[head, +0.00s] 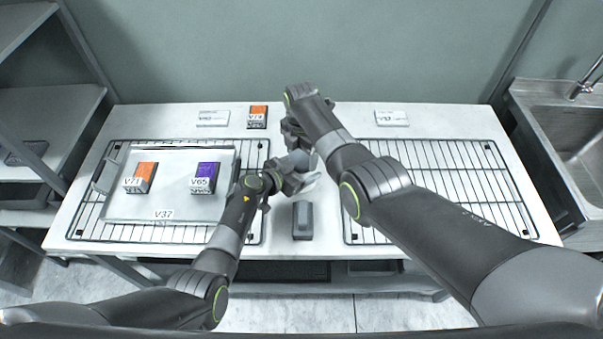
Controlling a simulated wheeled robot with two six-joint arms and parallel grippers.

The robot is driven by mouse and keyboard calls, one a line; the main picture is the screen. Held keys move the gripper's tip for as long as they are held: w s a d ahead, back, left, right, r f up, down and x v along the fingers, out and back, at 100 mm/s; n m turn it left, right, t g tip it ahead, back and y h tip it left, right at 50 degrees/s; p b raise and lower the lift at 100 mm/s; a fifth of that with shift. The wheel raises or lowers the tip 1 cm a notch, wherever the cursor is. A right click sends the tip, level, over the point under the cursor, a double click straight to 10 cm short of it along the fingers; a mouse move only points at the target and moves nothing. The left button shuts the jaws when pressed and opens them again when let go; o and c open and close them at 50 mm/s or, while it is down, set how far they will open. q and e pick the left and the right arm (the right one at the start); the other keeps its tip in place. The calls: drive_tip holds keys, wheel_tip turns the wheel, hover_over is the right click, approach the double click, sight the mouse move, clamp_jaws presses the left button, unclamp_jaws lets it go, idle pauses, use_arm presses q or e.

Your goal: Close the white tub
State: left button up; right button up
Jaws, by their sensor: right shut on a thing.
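A small white item (311,182), perhaps the white tub, shows only in part between my two grippers at the middle of the table. A blue-grey rounded piece (301,158) is just above it in the picture, and I cannot tell whether the two touch. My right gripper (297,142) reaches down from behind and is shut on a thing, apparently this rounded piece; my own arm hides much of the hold. My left gripper (296,181) is beside the white item at its left, and its fingers are too overlapped to tell open from shut.
A tray (140,207) marked V37 holds an orange V71 block (141,177) and a purple V65 block (205,177) on the left rack (255,228). A dark grey block (303,220) stands in front. The right rack (470,165) looks empty. A sink (570,130) is at right.

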drive_tip(key=m, duration=0.6)
drive_tip(key=shift+m, duration=0.3)
drive_tip(key=o, duration=1.1)
drive_tip(key=shift+r, duration=2.25)
drive_tip(key=shift+c, duration=0.5)
